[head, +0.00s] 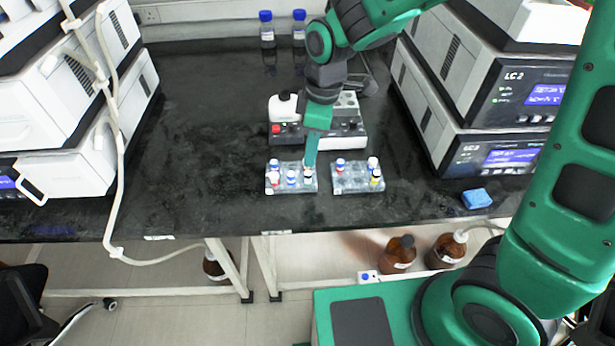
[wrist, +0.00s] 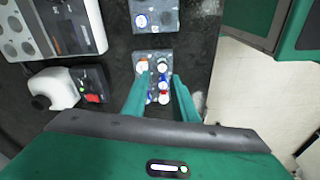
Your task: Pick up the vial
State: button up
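Several small capped vials stand in two clear racks, a left rack (head: 283,188) and a right rack (head: 356,187). The task does not say which vial. My gripper (head: 309,166) points down over the right part of that rack. In the wrist view, my gripper (wrist: 161,75) has its two teal fingers apart, with a white-topped vial (wrist: 162,68) between the tips.
Stacked white instruments flank the dark bench (head: 190,130) left and right. Two blue-capped bottles (head: 266,30) stand at the back. A blue sponge-like block (head: 476,198) lies near the right front edge.

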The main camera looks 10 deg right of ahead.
aim_at(308, 173)
jog(key=shift+s+a+f, duration=0.1)
jog(key=shift+a+f, duration=0.05)
jog(key=shift+f, duration=1.65)
jog(key=shift+s+a+f, duration=0.1)
jog(key=shift+a+f, duration=0.05)
jog(key=shift+f, duration=1.6)
grip_shut()
